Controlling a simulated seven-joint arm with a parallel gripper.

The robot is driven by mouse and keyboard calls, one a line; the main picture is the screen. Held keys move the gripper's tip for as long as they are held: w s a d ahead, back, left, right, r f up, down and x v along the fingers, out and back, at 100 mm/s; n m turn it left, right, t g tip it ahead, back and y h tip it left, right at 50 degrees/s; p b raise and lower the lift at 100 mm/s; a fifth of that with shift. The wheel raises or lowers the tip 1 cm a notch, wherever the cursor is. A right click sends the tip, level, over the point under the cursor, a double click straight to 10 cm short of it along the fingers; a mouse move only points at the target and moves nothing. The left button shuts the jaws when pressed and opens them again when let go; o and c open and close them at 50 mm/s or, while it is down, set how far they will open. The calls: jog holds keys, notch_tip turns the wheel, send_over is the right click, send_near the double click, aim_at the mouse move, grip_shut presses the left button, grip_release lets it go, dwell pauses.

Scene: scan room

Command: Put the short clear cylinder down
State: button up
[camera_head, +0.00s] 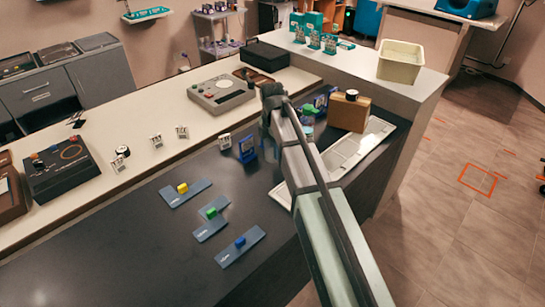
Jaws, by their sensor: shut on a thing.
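My arm (318,185) reaches from the bottom right up to a dark joint at the middle of the picture. My gripper cannot be made out; the arm seems to hide it. I cannot pick out the short clear cylinder with certainty. A small pale, bluish thing (308,121) shows just right of the arm, below a green piece (308,109), but it is too small to name. Whatever lies directly behind the arm is hidden.
Three blue-grey plates with yellow (183,188), green (211,212) and blue (240,242) blocks lie on the dark counter. A blue holder (247,149) stands left of the arm. A brown box (348,112) and white tray (358,148) are right. The dark counter's front left is clear.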

aim_at(272, 156)
jog(key=shift+f, duration=2.1)
jog(key=shift+f, duration=0.1)
jog(key=o, duration=1.3)
notch_tip(272, 156, up, 12)
jog(key=shift+r, duration=0.1)
